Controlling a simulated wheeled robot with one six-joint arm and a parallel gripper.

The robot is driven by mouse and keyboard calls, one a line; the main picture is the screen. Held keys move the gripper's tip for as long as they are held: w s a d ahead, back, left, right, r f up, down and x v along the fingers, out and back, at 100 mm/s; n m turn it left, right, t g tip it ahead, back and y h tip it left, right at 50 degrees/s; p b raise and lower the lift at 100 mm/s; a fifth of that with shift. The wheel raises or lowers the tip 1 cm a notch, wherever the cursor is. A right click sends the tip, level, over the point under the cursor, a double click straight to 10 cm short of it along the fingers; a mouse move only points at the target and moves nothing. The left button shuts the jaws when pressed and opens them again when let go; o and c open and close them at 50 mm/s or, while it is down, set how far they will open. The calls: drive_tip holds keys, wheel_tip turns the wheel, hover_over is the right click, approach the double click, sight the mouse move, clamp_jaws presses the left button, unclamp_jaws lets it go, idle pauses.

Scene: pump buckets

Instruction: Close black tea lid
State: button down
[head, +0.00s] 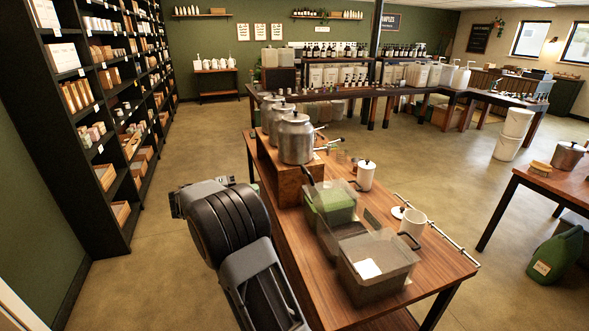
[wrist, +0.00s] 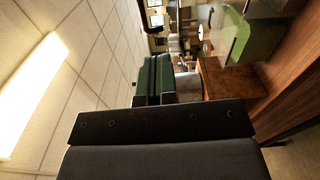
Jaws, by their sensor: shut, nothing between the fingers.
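My gripper (wrist: 155,62) is shut and empty in the wrist view, its two green fingers side by side. In the head view my arm hides most of it, left of the table and apart from everything on it. Several lidded metal urns (head: 296,140) stand on a wooden block (head: 285,178). An urn (wrist: 188,86) and the block (wrist: 228,80) also show beyond the fingers in the wrist view. Two clear bins stand in front: one with green contents (head: 332,198), one nearer (head: 378,285) with a white label. Clear panels rise beside them. I cannot tell which item holds black tea.
A tall shelf (head: 100,110) stands left, with clear floor between.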

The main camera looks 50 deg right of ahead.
drive_tip(key=w+g+h, duration=0.1)
drive_tip(key=m+p, duration=0.1)
drive_tip(key=p, duration=0.4)
approach(303, 169)
drive_tip(key=x, duration=0.6)
drive_tip(key=shift+x, duration=0.75)
drive_tip(key=shift+f, duration=0.15)
drive_tip(key=shift+s, duration=0.1)
